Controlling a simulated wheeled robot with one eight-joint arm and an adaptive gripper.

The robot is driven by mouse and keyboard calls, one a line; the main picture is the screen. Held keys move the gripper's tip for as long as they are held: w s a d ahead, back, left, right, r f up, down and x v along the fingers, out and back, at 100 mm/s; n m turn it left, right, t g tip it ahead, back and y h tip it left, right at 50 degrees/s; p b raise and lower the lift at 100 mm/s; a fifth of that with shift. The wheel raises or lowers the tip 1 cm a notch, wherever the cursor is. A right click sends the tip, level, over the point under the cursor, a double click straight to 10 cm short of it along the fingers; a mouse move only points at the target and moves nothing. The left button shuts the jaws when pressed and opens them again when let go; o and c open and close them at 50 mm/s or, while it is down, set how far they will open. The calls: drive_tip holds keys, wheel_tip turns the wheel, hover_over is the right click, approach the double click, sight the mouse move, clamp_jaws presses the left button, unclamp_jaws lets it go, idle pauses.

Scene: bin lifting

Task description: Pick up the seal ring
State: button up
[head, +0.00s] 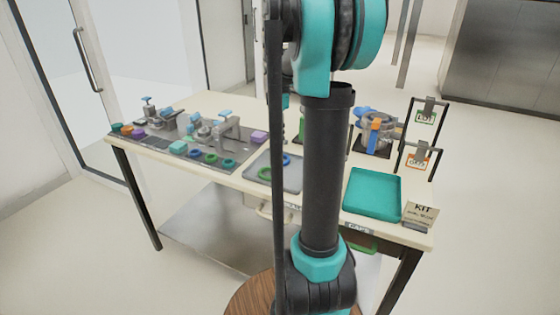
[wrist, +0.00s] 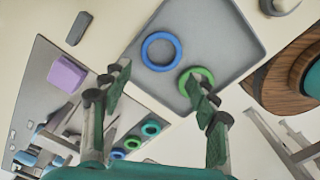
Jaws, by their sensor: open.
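Two rings lie on a grey tray (head: 289,182); I cannot tell which one is the seal ring. The blue ring (wrist: 146,53) is fully visible in the wrist view, beyond my fingertips, and shows beside the arm in the head view (head: 286,160). The green ring (wrist: 184,83) is nearer, partly hidden by my right finger; it also shows in the head view (head: 265,173). My gripper (wrist: 157,85) is open, its fingers apart with nothing between them. The arm hides it in the head view.
Several more small rings (wrist: 151,128) and a purple block (wrist: 67,74) lie on a dark mat left of the tray. Clamp-like fixtures (head: 215,128) stand on that mat. A teal bin (head: 373,192) and a KIT sign (head: 421,213) are at the right end of the table.

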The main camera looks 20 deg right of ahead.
sight(280, 154)
wheel_tip(280, 154, down, 9)
drive_tip(key=shift+s+f, duration=0.15)
idle(0.4)
drive_tip(key=shift+c, duration=0.5)
drive_tip(key=c, duration=0.5)
